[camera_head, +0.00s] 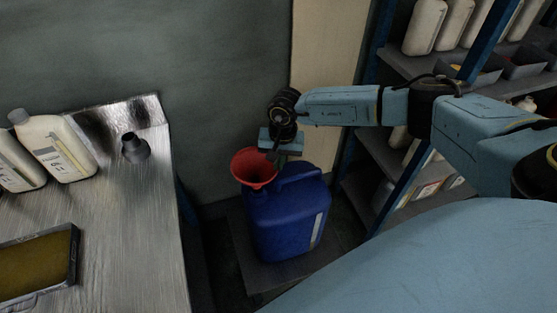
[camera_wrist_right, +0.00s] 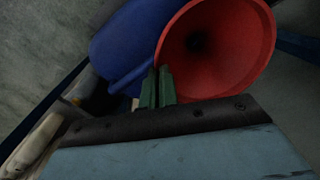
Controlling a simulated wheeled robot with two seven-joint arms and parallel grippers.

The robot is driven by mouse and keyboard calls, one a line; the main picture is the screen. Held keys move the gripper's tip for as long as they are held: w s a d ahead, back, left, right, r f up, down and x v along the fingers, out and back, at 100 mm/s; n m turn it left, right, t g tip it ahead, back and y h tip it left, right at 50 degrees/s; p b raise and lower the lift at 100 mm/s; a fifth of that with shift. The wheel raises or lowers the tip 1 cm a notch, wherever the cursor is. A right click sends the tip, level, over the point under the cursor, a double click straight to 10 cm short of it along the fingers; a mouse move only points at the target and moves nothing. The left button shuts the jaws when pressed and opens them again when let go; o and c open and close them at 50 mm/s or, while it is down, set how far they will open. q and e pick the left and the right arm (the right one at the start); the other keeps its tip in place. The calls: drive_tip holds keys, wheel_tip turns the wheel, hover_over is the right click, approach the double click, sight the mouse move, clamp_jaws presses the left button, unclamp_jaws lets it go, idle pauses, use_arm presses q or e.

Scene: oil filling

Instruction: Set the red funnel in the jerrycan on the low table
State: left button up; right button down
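The red funnel (camera_head: 254,168) is at the top left of the blue jerrycan (camera_head: 290,222), wide mouth up. Its spout is hidden, so I cannot tell whether it is seated in the opening or just above it. The jerrycan stands upright on the low table (camera_head: 262,277). My right gripper (camera_head: 274,156) is at the funnel's right rim. In the right wrist view, its green fingers (camera_wrist_right: 157,88) are close together at the edge of the funnel (camera_wrist_right: 215,50), with the rim between their tips. The jerrycan (camera_wrist_right: 130,40) is behind. My left gripper is out of view.
A metal workbench (camera_head: 135,225) at left holds white bottles (camera_head: 60,147), a dark nozzle-like piece (camera_head: 134,148) and a tray of amber liquid (camera_head: 38,262). A blue-framed shelf (camera_head: 385,185) with bottles and boxes stands at right. A wall is close behind the jerrycan.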

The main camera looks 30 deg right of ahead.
idle(0.3)
drive_tip(key=shift+s+d+f+b, duration=0.1)
drive_tip(key=shift+f+b, duration=0.15)
drive_tip(key=shift+b, duration=0.05)
idle(0.4)
drive_tip(key=shift+f, duration=0.2)
drive_tip(key=shift+f+b, duration=0.6)
drive_tip(key=shift+b, duration=0.2)
drive_tip(key=shift+f, duration=0.15)
drive_tip(key=shift+f+b, duration=0.7)
drive_tip(key=shift+b, duration=0.1)
drive_tip(key=c, duration=1.6)
unclamp_jaws()
